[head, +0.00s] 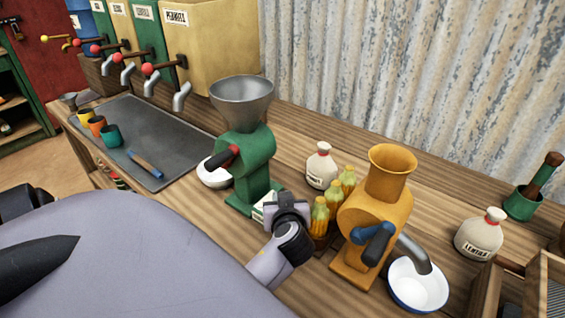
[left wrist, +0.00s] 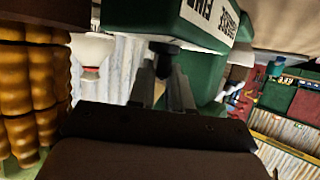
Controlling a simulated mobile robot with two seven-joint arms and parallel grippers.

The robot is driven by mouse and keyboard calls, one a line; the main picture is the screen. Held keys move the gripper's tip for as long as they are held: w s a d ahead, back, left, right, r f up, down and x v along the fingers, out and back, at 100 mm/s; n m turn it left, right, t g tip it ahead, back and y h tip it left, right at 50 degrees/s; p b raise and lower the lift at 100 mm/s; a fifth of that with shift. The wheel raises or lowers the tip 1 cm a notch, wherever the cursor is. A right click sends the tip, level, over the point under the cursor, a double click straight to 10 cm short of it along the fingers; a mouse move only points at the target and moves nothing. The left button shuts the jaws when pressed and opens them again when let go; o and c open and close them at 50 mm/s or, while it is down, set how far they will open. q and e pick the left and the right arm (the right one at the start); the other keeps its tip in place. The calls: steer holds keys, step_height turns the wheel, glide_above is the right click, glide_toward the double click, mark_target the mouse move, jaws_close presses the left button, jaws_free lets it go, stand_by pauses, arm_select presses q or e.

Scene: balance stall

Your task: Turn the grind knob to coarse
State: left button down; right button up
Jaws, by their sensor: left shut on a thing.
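The green grinder (head: 247,165) stands on the wooden counter with a grey metal hopper on top and a dark crank with a red grip. A white label (head: 262,208) shows low on its front; in the left wrist view this label (left wrist: 215,18) is upside down and partly cut off. The dark grind knob (left wrist: 164,47) sits below the label there. My left gripper (head: 282,207) is at the grinder's base, and in the left wrist view its fingers (left wrist: 164,70) are shut on the knob. The knob is hidden in the head view. My right gripper is not in view.
Corn cobs (head: 320,217) and an orange grinder (head: 376,215) stand close right of my left gripper. A white bowl (head: 418,290) sits under the orange spout. A white jar (head: 321,167) stands behind. A dark mat (head: 150,135) with cups lies left.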

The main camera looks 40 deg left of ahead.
arm_select(q)
steer(key=shift+s+a, duration=0.1)
steer(key=m+t+h, duration=0.2)
steer(key=m+h, duration=0.1)
steer(key=m+t+h, duration=0.1)
steer(key=shift+s+a+m, duration=0.2)
steer(key=shift+a+m, duration=0.1)
steer(key=shift+m, duration=0.1)
steer(key=shift+a+m+t+h, duration=0.15)
steer(key=shift+m+t+h, duration=0.25)
steer(key=shift+m+h, duration=0.65)
steer(key=shift+a+m+t+h, duration=0.1)
steer(key=shift+m+t+h, duration=0.3)
steer(key=shift+m+h, duration=0.6)
steer(key=shift+h, duration=0.45)
steer(key=c, duration=1.1)
jaws_free()
steer(key=shift+c, duration=0.2)
steer(key=v, duration=0.7)
